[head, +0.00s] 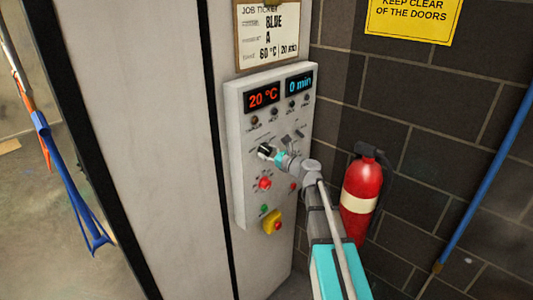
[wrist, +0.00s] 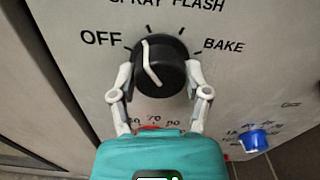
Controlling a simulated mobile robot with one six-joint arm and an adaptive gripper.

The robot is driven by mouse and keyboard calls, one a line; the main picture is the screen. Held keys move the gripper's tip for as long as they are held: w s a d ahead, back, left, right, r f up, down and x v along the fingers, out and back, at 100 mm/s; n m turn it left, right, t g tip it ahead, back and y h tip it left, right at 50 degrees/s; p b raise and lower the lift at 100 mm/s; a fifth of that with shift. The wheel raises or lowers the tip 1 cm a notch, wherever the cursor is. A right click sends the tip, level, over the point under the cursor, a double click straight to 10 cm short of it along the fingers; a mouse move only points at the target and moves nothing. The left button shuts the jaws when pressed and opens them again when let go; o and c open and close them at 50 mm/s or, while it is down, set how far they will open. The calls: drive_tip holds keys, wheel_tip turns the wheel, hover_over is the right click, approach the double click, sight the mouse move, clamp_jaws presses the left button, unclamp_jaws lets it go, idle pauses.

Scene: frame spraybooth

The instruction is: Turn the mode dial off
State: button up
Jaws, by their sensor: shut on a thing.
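The mode dial (wrist: 172,68) is a round black knob with a white pointer line, on the grey control panel (head: 243,190). In the wrist view the words OFF, SPRAY, FLASH and BAKE stand around it. The pointer's upper end is up and slightly left, near the tick under SPRAY and to the right of OFF. My gripper (wrist: 159,76) is shut on the dial, one pale finger on each side. In the head view the dial (head: 265,150) shows just beyond my gripper (head: 275,156), which partly covers it.
The panel has a red 20 °C display (head: 263,97), a blue 0 min display (head: 299,84), small switches, a red button (head: 264,184) and a yellow-based stop button (head: 272,221). A blue knob (wrist: 255,140) is lower right in the wrist view. A fire extinguisher (head: 361,190) stands close right of my arm.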

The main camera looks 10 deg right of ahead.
drive_tip(key=n, duration=0.7)
idle(0.5)
drive_tip(key=o, duration=1.1)
drive_tip(key=shift+w+a, duration=0.1)
drive_tip(key=v, duration=1.2)
